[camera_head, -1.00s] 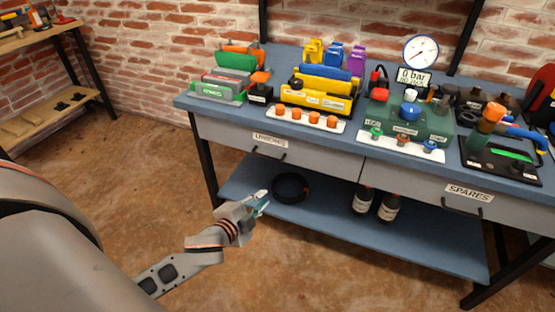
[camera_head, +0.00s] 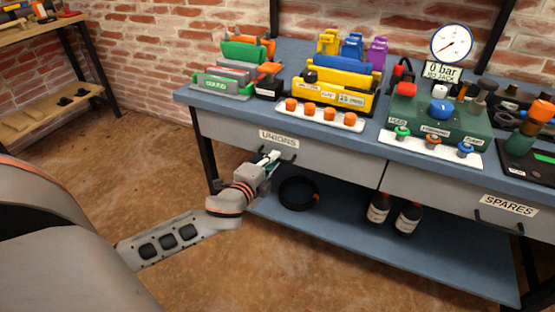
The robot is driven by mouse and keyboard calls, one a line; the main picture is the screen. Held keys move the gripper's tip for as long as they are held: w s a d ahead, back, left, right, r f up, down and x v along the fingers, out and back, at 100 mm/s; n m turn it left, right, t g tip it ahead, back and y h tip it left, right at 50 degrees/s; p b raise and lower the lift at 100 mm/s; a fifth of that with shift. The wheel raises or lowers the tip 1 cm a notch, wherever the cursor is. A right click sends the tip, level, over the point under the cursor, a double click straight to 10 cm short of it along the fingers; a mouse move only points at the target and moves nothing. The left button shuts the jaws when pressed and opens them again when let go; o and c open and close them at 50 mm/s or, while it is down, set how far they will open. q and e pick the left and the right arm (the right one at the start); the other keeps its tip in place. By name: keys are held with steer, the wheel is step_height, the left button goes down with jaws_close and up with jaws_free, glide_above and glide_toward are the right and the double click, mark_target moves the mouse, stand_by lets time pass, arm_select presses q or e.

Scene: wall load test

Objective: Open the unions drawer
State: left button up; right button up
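The unions drawer (camera_head: 325,153) is the grey front under the left part of the blue bench, marked by a white UNIONS label (camera_head: 279,140). It looks shut, level with the bench front. Its dark bar handle (camera_head: 289,156) sits just below the label and is partly hidden by my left gripper. My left gripper (camera_head: 273,159) is at the handle's left end, its fingertips pointing up and right. The fingers look apart with nothing held between them; whether they touch the handle I cannot tell. My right gripper is not in view.
The spares drawer (camera_head: 450,192) is to the right. A lower shelf (camera_head: 345,232) holds a black ring (camera_head: 298,194) and two dark bottles (camera_head: 378,208). Tool racks, a green valve box (camera_head: 436,116) and a gauge (camera_head: 452,45) stand on top. Open floor lies in front.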

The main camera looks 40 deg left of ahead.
arm_select(q)
steer(key=shift+x, duration=1)
jaws_close()
steer(key=shift+s, duration=0.1)
